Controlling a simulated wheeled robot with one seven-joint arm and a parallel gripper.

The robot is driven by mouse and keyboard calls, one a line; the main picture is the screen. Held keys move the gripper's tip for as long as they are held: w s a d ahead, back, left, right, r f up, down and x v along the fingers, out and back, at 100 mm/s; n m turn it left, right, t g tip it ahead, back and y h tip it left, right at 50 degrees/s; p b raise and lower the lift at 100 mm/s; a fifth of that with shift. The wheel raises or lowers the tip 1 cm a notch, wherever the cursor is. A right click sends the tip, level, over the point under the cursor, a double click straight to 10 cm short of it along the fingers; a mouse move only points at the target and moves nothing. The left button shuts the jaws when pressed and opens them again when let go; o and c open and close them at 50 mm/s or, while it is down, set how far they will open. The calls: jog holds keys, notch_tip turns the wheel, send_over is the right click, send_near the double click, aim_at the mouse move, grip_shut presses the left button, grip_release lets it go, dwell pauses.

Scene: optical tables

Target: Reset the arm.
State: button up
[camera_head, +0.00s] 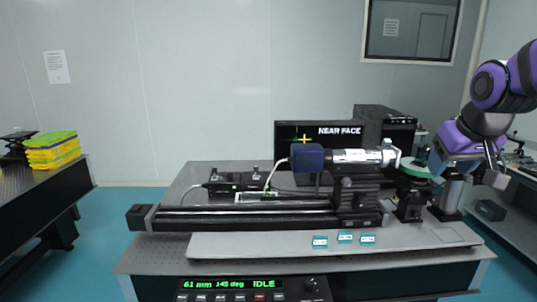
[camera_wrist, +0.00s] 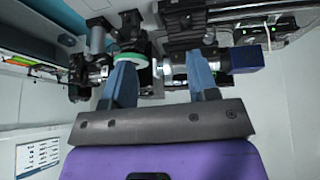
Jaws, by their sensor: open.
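My arm, purple and black, comes in at the right edge of the head view, bent with its wrist low. My gripper (camera_head: 491,170) hangs above the right end of the optical table (camera_head: 290,247), near a round part with a green rim (camera_head: 421,172). In the wrist view my gripper (camera_wrist: 160,70) shows two blue-grey fingers set well apart, with nothing held between them. The green-rimmed part (camera_wrist: 131,60) appears beyond the left finger there. Whether the gripper touches any post is not clear.
A rail (camera_head: 245,219) carries a blue-ended barrel instrument (camera_head: 355,157). Behind it stands a monitor (camera_head: 290,132) reading "NEAR FACE". Small teal-labelled pieces (camera_head: 345,237) lie on the front plate. A control box (camera_head: 255,290) reads "IDLE".

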jog(key=s+a, duration=0.2)
jog(key=s, duration=0.7)
jog(key=s+a, duration=0.3)
jog(key=s, duration=0.6)
jog(key=shift+a+y, duration=0.25)
jog(key=shift+y, duration=0.05)
